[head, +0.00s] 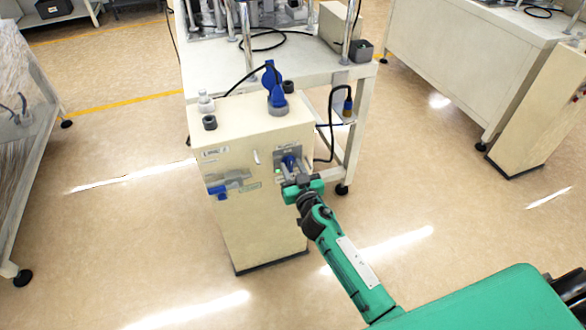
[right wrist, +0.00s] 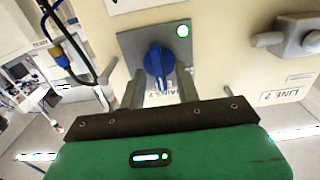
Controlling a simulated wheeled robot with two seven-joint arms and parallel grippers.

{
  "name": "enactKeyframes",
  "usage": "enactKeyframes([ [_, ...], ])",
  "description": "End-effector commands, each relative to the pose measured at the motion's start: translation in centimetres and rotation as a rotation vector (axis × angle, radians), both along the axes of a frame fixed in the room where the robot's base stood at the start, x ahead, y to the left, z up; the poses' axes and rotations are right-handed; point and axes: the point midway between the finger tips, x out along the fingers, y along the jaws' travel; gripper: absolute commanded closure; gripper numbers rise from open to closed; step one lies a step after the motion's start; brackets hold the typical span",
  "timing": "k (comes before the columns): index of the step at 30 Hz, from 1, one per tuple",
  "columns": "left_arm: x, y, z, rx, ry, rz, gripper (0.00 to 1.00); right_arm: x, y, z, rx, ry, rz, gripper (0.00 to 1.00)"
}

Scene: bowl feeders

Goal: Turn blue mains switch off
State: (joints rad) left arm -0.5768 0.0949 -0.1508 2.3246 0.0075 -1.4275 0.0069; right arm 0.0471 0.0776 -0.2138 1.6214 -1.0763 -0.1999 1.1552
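The blue rotary switch (head: 289,161) sits on a grey square plate on the front of a cream cabinet (head: 255,225). In the right wrist view the blue knob (right wrist: 158,66) stands with its grip about upright in that picture. A small pale green lamp (right wrist: 183,31) is on the plate's corner. My right gripper (head: 289,171) is at the switch. In the right wrist view its two grey fingers (right wrist: 160,85) are apart, one on each side of the knob, with gaps visible. Whether they touch it lower down is unclear. My left gripper is out of view.
A grey handle with a blue part (head: 219,190) is on the cabinet's front, left of the switch. A blue plug (head: 273,85) stands on top. A black cable (head: 331,125) hangs beside a bench (head: 225,75) behind. Floor in front is clear.

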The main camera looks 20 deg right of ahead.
Motion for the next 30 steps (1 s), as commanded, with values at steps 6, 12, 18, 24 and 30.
enactKeyframes([
  [6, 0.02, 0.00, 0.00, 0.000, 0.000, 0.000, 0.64, -0.02, -0.01, 0.00, 0.000, 0.000, 0.000, 0.91],
  [12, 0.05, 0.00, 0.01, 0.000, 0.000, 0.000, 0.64, -0.03, -0.01, 0.00, -0.001, 0.000, 0.000, 1.00],
  [18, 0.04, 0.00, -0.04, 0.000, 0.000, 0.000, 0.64, -0.03, 0.01, -0.01, -0.026, -0.001, 0.000, 1.00],
  [24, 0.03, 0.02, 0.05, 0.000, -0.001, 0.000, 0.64, -0.03, 0.06, -0.03, -0.117, -0.005, 0.000, 1.00],
  [30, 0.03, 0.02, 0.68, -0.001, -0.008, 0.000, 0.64, -0.03, 0.13, -0.06, -0.279, -0.011, -0.001, 1.00],
])
